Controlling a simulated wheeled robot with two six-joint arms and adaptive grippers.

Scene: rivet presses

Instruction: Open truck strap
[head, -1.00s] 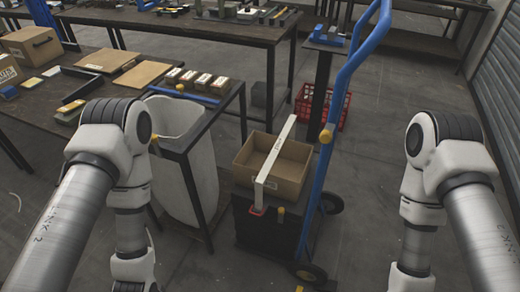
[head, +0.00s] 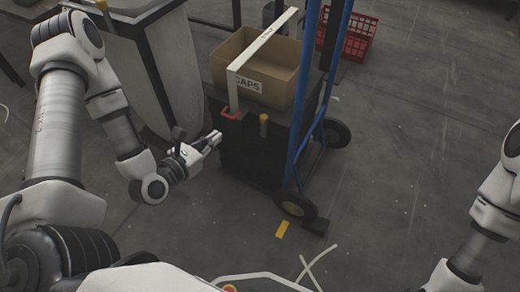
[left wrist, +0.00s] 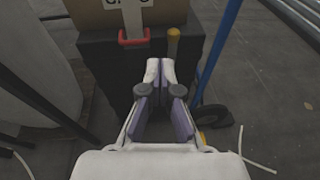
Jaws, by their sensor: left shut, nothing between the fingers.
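The hand truck has a blue frame (head: 305,95) and carries a black crate (head: 245,155) with an open cardboard box (head: 284,84) marked CAPS on top. A white strap (head: 262,45) runs over the box and down its front to a red buckle (head: 232,115). The buckle also shows at the top of the left wrist view (left wrist: 134,38). My left gripper (head: 214,138) is shut and empty, just in front of and below the buckle, apart from it. In the left wrist view its fingertips (left wrist: 160,68) point at the crate's front face. My right gripper is out of view.
A yellow-topped post (head: 263,124) stands right of the buckle, also seen in the left wrist view (left wrist: 173,40). A grey bin (head: 160,70) stands left of the truck. A red crate (head: 349,36) is behind. Pale strips (head: 312,268) lie on the floor.

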